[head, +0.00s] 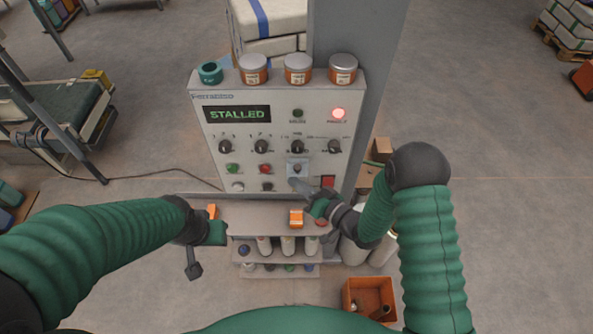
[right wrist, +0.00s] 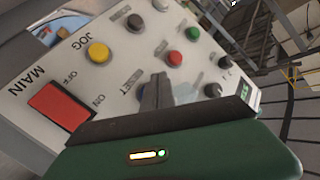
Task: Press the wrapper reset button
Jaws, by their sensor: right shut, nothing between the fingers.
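The grey control panel (head: 205,135) shows STALLED on its display (head: 237,114). The blue button (head: 297,169) sits in a framed plate at the right of the upper button row.
A red MAIN switch (right wrist: 60,107) and a yellow JOG button (right wrist: 97,52) are near my right fingers. A green button (head: 232,168) and red button (head: 264,169) share the row. A red lamp (head: 338,113) glows. An orange bin (head: 353,304) stands on the floor.

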